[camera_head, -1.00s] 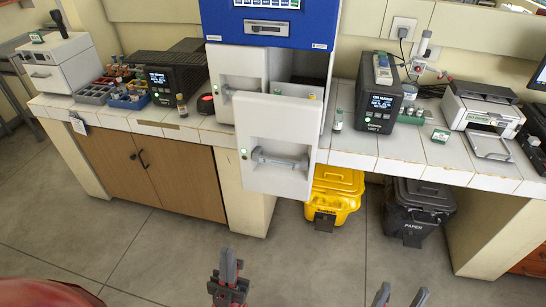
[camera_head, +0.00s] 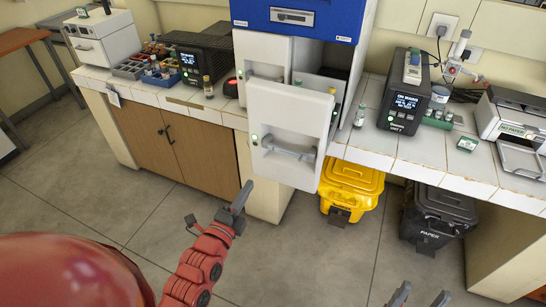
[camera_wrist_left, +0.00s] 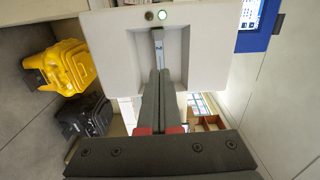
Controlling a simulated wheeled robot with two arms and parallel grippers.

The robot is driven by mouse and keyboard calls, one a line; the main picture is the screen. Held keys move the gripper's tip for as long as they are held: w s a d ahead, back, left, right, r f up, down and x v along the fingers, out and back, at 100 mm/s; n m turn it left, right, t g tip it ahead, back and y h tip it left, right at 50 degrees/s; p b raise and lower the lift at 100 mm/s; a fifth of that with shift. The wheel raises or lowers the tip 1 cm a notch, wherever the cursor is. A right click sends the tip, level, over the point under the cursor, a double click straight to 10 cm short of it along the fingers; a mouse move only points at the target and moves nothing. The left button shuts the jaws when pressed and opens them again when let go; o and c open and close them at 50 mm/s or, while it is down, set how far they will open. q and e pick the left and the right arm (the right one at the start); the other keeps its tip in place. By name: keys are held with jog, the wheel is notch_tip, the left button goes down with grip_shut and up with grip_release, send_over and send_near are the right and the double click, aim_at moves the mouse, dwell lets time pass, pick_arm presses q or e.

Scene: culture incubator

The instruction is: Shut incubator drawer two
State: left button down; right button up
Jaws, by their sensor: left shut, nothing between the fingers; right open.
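The incubator (camera_head: 318,20) has a blue upper part and white drawers. One white drawer (camera_head: 287,112) is pulled out, with a grey bar handle (camera_head: 290,151) and a green light on its front. Vials with coloured caps show inside it. My left gripper (camera_head: 241,197) is shut and empty, below and left of the drawer front and apart from it. In the left wrist view its shut fingers (camera_wrist_left: 160,85) point at the drawer front (camera_wrist_left: 198,50), with the handle (camera_wrist_left: 157,36) beyond the tips. My right gripper (camera_head: 420,298) is open at the bottom edge, only its tips showing.
Another white drawer front (camera_head: 262,50) is flush beside the open one. A vial (camera_head: 208,87) stands left of the incubator and another (camera_head: 360,116) right of it. Yellow (camera_head: 350,184) and black (camera_head: 440,210) bins stand under the bench. The floor in front is clear.

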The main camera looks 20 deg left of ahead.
pick_arm(q)
jog(key=b, duration=0.6)
send_near(273, 149)
jog(key=w+p, duration=0.1)
jog(key=w, duration=0.1)
jog(key=w+p, duration=0.1)
jog(key=w, duration=0.1)
jog(key=w+p, duration=0.1)
jog(key=shift+w+r, duration=0.3)
jog(key=shift+w, duration=0.1)
jog(key=shift+w+f+p, duration=0.25)
jog(key=shift+w+p, duration=0.15)
jog(key=shift+w, duration=0.15)
jog(key=shift+w, duration=0.1)
